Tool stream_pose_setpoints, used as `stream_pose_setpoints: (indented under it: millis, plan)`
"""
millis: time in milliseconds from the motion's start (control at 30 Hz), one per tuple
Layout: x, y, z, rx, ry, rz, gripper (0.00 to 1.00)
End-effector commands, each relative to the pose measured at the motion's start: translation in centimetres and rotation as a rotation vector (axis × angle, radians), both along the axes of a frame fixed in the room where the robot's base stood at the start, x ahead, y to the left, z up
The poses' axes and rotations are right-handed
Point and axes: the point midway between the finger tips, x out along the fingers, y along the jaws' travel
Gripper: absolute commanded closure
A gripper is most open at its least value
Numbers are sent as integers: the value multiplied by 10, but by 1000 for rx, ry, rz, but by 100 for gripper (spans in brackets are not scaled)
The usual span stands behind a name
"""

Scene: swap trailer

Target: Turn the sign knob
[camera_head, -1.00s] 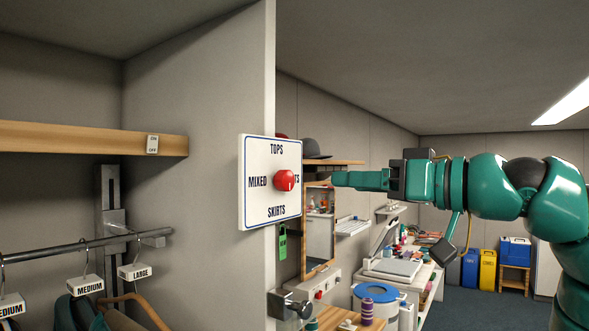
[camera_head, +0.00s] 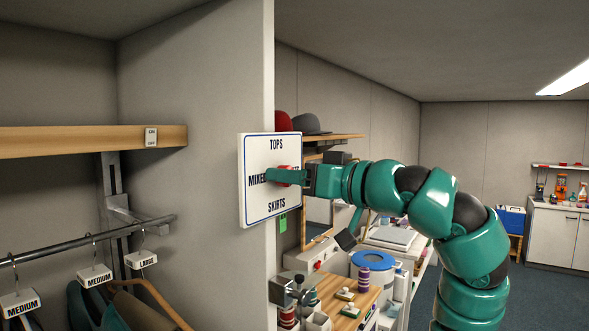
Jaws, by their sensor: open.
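The white sign (camera_head: 258,207) is mounted on the end panel of the shelving unit, with TOPS at the top, MIXED at the left and SKIRTS at the bottom. Its right-hand word is mostly covered. The red knob (camera_head: 284,168) in the middle of the sign is partly hidden behind my gripper's fingers, so its pointer cannot be read. My gripper (camera_head: 272,176) is open at the knob, with its green fingers reaching across the sign's face from the right. Whether the fingers touch the knob cannot be told.
A clothes rail (camera_head: 90,246) with size-tagged hangers is at the left, under a wooden shelf (camera_head: 60,140). A metal clamp (camera_head: 288,291) sticks out below the sign. A cluttered bench and a blue-lidded bucket (camera_head: 372,262) stand below my arm.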

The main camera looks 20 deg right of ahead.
Motion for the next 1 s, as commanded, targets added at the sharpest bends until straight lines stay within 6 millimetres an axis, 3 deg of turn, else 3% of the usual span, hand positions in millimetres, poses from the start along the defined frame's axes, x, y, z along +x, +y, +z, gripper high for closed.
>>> stream_pose_setpoints:
  millis: [267,500,1000]
  plan:
    - [1,0,0,-1,0,-1,44]
    - [1,0,0,-1,0,-1,89]
    - [-1,1,-7,-57,-47,-1,89]
